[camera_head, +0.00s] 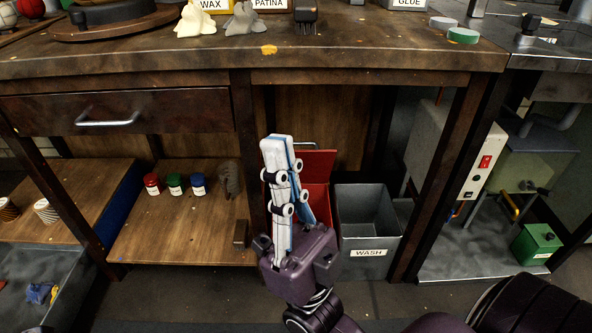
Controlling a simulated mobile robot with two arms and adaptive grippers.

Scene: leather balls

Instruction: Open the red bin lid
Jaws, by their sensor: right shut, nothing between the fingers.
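The red bin (321,207) stands on the floor under the workbench, left of a grey bin. Its red lid (319,164) shows as a flat panel at the top that looks tilted up, with a silver handle (305,144) at its upper edge. How far the lid stands open is hard to tell. My right gripper (278,143) points upward in front of the red bin and hides its left part. Its white and blue fingers are together, with nothing between them. I cannot tell whether they touch the lid. My left gripper is out of view.
The grey bin (366,213) labelled WASH is open beside the red one. A low shelf (180,237) with small paint jars (175,184) is on the left. The workbench edge (250,62) runs overhead. A bench leg (245,130) stands behind my gripper's left side.

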